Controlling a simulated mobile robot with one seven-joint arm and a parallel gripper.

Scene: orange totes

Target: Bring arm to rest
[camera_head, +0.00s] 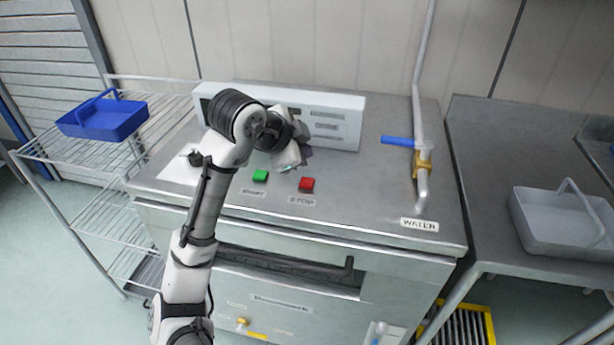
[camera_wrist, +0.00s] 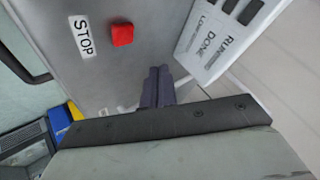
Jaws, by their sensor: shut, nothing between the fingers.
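My arm reaches up from the lower left in the head view and bends over the steel machine top (camera_head: 375,190). My gripper (camera_head: 303,157) is small in the head view, hanging above the machine top behind the green and red buttons. In the wrist view the two dark fingers of my gripper (camera_wrist: 158,75) are together and empty. The red STOP button (camera_head: 306,184) lies to the right of the gripper and a little nearer the front; it also shows in the wrist view (camera_wrist: 122,35). The green button (camera_head: 260,176) is to its left.
A white panel box (camera_head: 345,120) stands behind my gripper. A water pipe with a blue lever (camera_head: 398,141) rises at the right. A wire rack holds a blue basket (camera_head: 103,118) at the left. A grey basket (camera_head: 560,222) sits on the right table.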

